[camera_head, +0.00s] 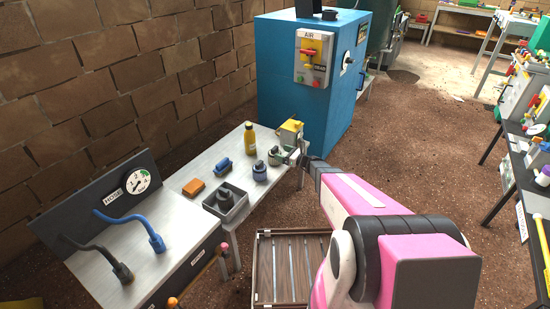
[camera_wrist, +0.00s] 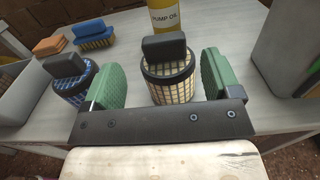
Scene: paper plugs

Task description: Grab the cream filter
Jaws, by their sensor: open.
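The cream filter (camera_wrist: 168,82) is a cream mesh cylinder with dark bands and a dark block handle on top. It stands upright on the light table (camera_wrist: 135,122). In the wrist view my gripper (camera_wrist: 162,77) is open, with one green pad on each side of the filter and gaps visible between pads and filter. The lower part of the filter is hidden by the gripper's dark crossbar. In the head view my gripper (camera_head: 290,156) is at the table's right end, beside the filter (camera_head: 274,156), partly covering that area.
A blue filter (camera_wrist: 72,80) stands just left of the left pad. A yellow pump oil bottle (camera_wrist: 178,17) is close behind the cream filter. A blue brush (camera_wrist: 94,35) and orange sponge (camera_wrist: 49,45) lie farther left. A grey box (camera_wrist: 285,50) stands at right.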

